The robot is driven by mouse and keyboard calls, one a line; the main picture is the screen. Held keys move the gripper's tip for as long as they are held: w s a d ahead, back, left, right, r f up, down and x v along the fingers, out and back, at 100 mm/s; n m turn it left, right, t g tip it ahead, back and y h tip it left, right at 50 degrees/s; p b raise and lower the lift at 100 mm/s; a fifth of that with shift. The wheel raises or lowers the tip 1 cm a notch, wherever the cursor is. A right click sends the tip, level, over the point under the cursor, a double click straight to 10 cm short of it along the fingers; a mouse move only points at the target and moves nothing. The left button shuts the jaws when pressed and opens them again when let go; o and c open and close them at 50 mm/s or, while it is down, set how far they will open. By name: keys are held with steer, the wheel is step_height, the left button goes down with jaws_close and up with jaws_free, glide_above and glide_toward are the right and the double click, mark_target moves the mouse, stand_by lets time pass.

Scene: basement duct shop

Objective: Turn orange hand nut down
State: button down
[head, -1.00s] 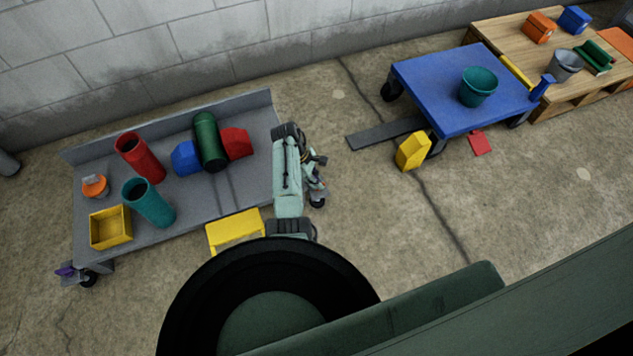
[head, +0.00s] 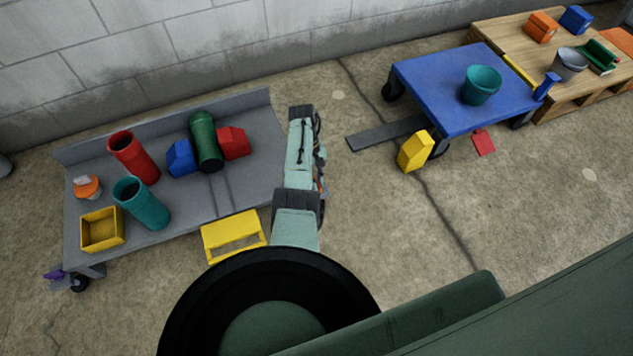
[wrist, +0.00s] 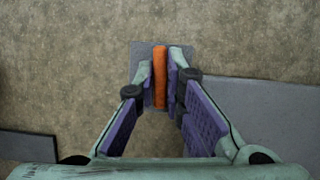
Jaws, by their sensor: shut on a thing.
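In the wrist view an upright orange bar (wrist: 160,76), seemingly the orange hand nut, stands between the two fingertips of my gripper (wrist: 161,80). The fingers are shut on it. A small grey plate (wrist: 138,62) lies behind the bar and fingertips; I cannot tell whether the bar touches it. In the head view my arm hides most of the gripper, and only a small orange patch (head: 323,188) shows beside it, at the right end of the grey cart (head: 255,115). Another orange round piece with a pale part (head: 87,187) sits at the cart's far left.
The cart carries a red tube (head: 133,158), a teal tube (head: 142,204), a green cylinder (head: 205,142) and a yellow box (head: 102,230). A yellow step (head: 233,236) stands in front.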

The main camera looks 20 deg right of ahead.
steer(key=shift+m, duration=0.5)
steer(key=c, duration=1.7)
jaws_free()
steer(key=v, duration=1.2)
steer(key=shift+d, duration=0.15)
